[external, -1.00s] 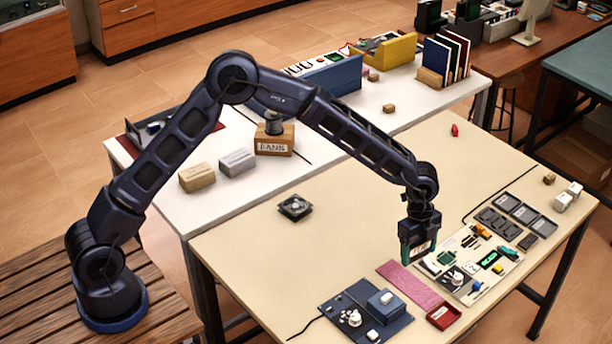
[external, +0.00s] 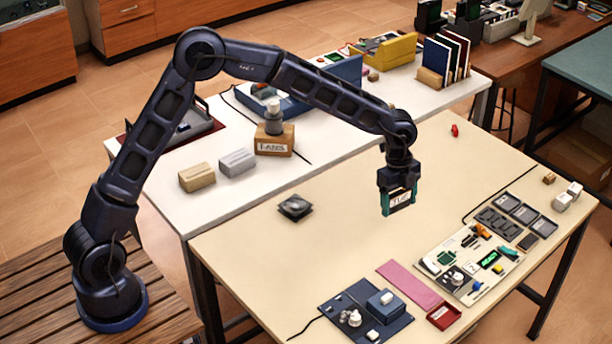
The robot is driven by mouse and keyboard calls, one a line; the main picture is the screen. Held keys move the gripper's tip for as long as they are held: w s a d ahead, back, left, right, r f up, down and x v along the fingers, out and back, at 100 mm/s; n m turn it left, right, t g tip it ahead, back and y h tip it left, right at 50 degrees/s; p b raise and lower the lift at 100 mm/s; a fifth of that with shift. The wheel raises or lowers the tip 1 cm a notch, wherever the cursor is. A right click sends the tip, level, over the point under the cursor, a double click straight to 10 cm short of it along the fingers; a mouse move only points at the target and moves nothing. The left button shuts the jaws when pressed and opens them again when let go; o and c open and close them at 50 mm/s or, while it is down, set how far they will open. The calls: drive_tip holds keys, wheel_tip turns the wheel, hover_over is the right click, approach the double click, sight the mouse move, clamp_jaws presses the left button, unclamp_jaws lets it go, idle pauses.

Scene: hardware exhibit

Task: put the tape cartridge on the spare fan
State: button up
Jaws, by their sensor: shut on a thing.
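My gripper (external: 398,190) is shut on the tape cartridge (external: 401,201), a dark block with a pale label and green showing at its sides. It holds the cartridge above the cream table, clear of the surface. The spare fan (external: 295,207), a small dark square fan, lies flat on the same table, to the left of my gripper and apart from it. Its top looks blurred in this frame.
A pink mat (external: 409,285), a red tray (external: 443,315), a blue board with parts (external: 365,311) and a pale board with components (external: 468,263) lie at the front right. A box labelled FANS (external: 274,142) stands on the white table. The table around the fan is clear.

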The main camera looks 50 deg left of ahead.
drive_tip(key=a+r, duration=0.1)
drive_tip(key=a, duration=1.9)
drive_tip(key=n, duration=0.1)
hover_over(297, 206)
drive_tip(key=f, duration=1.9)
drive_tip(key=shift+a+f, duration=0.2)
drive_tip(key=shift+f, duration=0.1)
drive_tip(key=shift+f, duration=0.1)
drive_tip(key=o, duration=0.8)
drive_tip(key=shift+o, duration=0.9)
